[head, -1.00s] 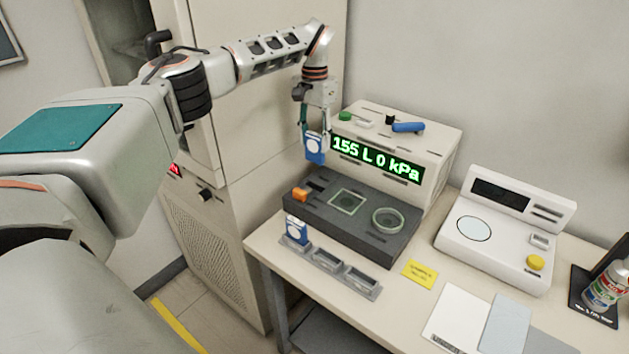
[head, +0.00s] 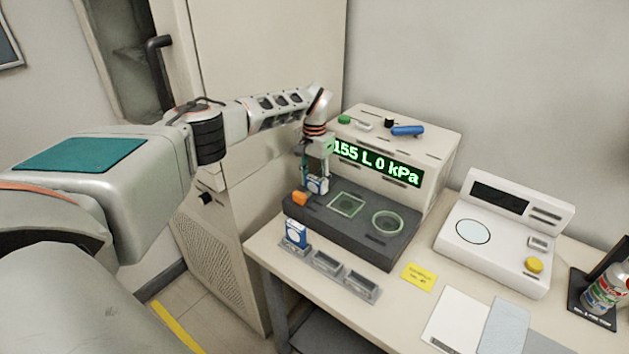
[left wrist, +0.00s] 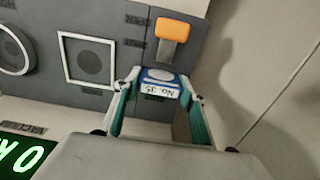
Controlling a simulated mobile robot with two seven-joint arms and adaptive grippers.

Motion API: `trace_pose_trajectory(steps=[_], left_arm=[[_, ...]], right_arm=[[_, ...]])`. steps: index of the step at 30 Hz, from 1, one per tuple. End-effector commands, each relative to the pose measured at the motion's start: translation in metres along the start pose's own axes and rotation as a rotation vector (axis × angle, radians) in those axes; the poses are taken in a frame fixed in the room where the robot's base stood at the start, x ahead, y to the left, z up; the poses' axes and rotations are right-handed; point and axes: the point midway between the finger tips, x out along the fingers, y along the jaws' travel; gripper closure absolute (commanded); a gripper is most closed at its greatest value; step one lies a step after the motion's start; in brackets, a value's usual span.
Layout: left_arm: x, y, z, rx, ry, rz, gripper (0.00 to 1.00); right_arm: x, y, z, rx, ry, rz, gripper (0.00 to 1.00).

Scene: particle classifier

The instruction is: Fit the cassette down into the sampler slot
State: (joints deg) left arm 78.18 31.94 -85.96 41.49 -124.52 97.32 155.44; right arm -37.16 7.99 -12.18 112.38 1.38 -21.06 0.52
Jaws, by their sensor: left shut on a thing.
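My left gripper (head: 315,174) is shut on a small blue and white cassette (head: 317,186) at the back left of the dark grey sampler deck (head: 345,236). Only the upper part of the cassette shows; its lower part looks sunk into the slot, whose opening is hidden. In the left wrist view the cassette (left wrist: 159,83) sits between the teal fingers of the gripper (left wrist: 160,90), its numbered label upside down. An orange lever (head: 300,198) stands just beside it on the deck and shows in the left wrist view (left wrist: 172,30). My right gripper is not in view.
A second blue and white cassette (head: 296,232) stands in a grey rack (head: 327,272) in front of the sampler. The display box (head: 400,150) reading "155 L 0 kPa" rises close behind. A white instrument (head: 500,240) stands to the right. A tall cabinet (head: 255,120) is at left.

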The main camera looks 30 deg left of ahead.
Motion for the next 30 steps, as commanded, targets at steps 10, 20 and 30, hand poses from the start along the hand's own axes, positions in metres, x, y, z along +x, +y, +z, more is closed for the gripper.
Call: trace_pose_trajectory(steps=[10, 20, 30], left_arm=[[0.002, 0.0, 0.0, 0.0, 0.001, 0.0, 0.51], [0.002, 0.0, 0.0, 0.0, 0.0, 0.0, 0.42], [-0.035, -0.001, -0.001, 0.0, 0.005, 0.0, 0.42]], right_arm=[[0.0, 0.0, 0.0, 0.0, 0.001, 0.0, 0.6], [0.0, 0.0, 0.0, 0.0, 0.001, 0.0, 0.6], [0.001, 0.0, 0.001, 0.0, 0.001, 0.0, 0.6]])
